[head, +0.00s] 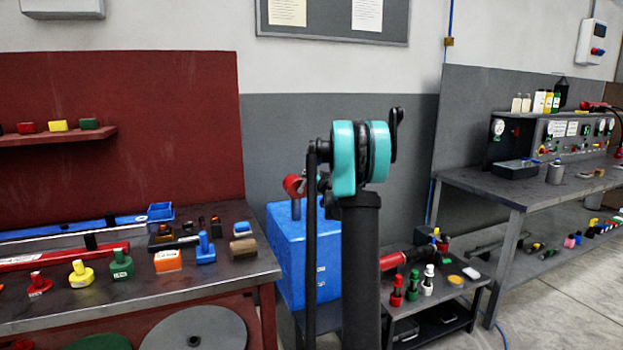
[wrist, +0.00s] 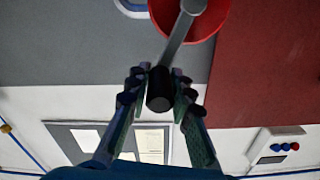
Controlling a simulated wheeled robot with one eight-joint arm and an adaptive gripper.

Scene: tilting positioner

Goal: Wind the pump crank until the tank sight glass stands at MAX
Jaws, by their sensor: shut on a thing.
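The pump crank shows in the wrist view as a grey arm (wrist: 181,38) running from a red round hub (wrist: 211,22) to a black handle (wrist: 159,98). My gripper (wrist: 158,80) is shut on this handle, one finger on each side. In the head view a blue box-shaped unit (head: 288,256), apparently the pump tank, stands behind my arm with a red round part (head: 292,185) above it. My arm hides much of the unit, and my gripper is not clearly seen there. I cannot make out the sight glass or its level.
A bench (head: 235,275) with coloured knobs and blocks stands at left. A low table (head: 462,297) with red, green and white bottle-like items stands right of my arm. A workbench (head: 490,190) with a gauge panel is farther right. Some floor at lower right is clear.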

